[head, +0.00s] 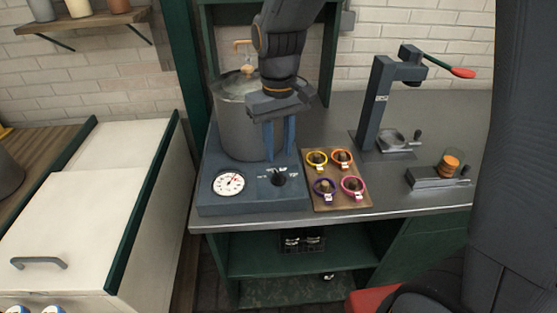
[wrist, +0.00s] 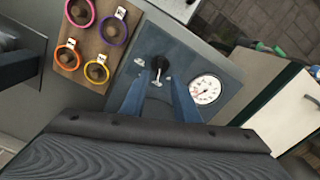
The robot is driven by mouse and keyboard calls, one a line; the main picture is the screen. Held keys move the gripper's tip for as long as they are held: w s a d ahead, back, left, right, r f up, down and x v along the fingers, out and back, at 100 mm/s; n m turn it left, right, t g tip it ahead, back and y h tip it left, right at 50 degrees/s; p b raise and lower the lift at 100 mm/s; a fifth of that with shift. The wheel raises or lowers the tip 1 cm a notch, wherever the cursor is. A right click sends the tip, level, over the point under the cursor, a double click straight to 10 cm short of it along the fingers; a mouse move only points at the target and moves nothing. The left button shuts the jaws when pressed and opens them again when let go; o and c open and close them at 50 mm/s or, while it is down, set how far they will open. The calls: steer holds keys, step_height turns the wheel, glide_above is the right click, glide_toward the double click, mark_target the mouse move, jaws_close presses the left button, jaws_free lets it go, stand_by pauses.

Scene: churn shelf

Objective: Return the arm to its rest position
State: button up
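My gripper (head: 279,146) hangs fingers-down over the blue-grey base unit (head: 250,197), in front of the metal pot. Its two blue fingers are apart with nothing between them. In the wrist view my gripper (wrist: 160,98) shows the same gap. The black knob (wrist: 160,65) lies just beyond the fingertips in that view, and it also shows below them in the head view (head: 278,178). I cannot tell exactly how far the tips are above the base unit. The arm reaches down from the top of the head view.
The pot (head: 237,125) stands behind my gripper. A board (head: 333,203) with several coloured rings lies to the right, then a press with a red-tipped lever (head: 462,72). A dial (head: 229,182) is on the base unit's front left. A white cabinet (head: 75,215) stands left.

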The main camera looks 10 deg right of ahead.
steer(key=shift+r, duration=0.5)
steer(key=shift+m+t, duration=0.3)
steer(key=shift+m, duration=0.6)
steer(key=s+d, duration=0.1)
steer(key=d, duration=0.1)
steer(key=d+f, duration=0.1)
steer(key=d, duration=0.1)
steer(key=s+d+f+b, duration=0.1)
steer(key=d, duration=0.1)
steer(key=shift+s+f, duration=0.25)
steer(key=shift+s, duration=0.1)
steer(key=s+d+f+m+b, duration=0.1)
steer(key=s+d+f+m, duration=0.1)
steer(key=s+d+f, duration=0.35)
step_height(320, 180, up, 8)
steer(key=n+b, duration=0.3)
steer(key=n, duration=0.1)
glide_above(279, 173)
steer(key=shift+s+a+f, duration=0.1)
steer(key=shift+f+p, duration=0.9)
steer(key=shift+f, duration=2.9)
